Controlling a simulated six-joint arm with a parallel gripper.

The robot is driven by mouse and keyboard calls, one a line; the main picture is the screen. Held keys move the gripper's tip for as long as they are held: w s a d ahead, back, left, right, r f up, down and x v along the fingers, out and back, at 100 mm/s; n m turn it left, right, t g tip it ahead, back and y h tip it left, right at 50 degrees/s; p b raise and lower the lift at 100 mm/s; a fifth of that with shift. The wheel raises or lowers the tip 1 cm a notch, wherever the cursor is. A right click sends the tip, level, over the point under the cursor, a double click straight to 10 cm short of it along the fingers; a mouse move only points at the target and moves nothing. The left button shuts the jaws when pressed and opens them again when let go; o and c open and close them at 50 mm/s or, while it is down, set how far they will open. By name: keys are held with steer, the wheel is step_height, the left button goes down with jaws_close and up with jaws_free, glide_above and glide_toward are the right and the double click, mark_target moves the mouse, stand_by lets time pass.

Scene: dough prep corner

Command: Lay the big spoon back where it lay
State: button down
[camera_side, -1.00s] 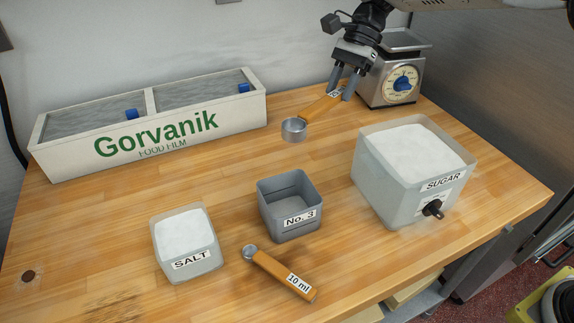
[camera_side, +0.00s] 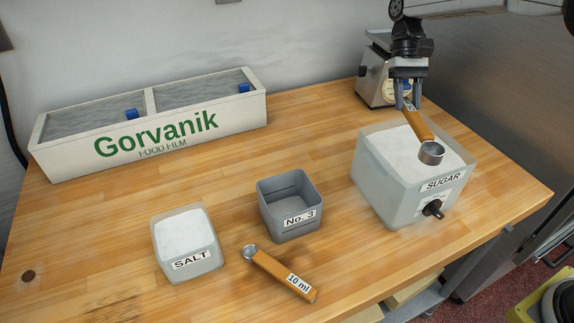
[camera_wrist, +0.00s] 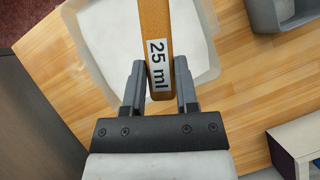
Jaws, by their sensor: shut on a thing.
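The big spoon (camera_side: 418,124) has an orange-brown wooden handle and a round metal cup. Its handle, labelled 25 ml, also shows in the wrist view (camera_wrist: 156,30). My gripper (camera_side: 408,104) is shut on the handle's end; in the wrist view its two fingers (camera_wrist: 160,82) press either side of the handle. The cup appears over the sugar bin (camera_side: 383,193) in the side view. Whether it touches the sugar, and what is in it, I cannot tell. The small spoon (camera_side: 275,270), labelled 10 ml, lies on the table at the front.
A grey No. 3 tin (camera_side: 290,225) stands mid-table, with a salt tub (camera_side: 187,263) to its left. A kitchen scale (camera_side: 372,88) stands behind my gripper. A Gorvanik film box (camera_side: 155,135) is at the back left. The table between film box and sugar bin is bare.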

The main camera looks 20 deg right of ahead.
steer(key=shift+s+d+n, duration=0.2)
steer(key=shift+d+n, duration=0.1)
steer(key=shift+d, duration=0.15)
steer(key=shift+r, duration=0.1)
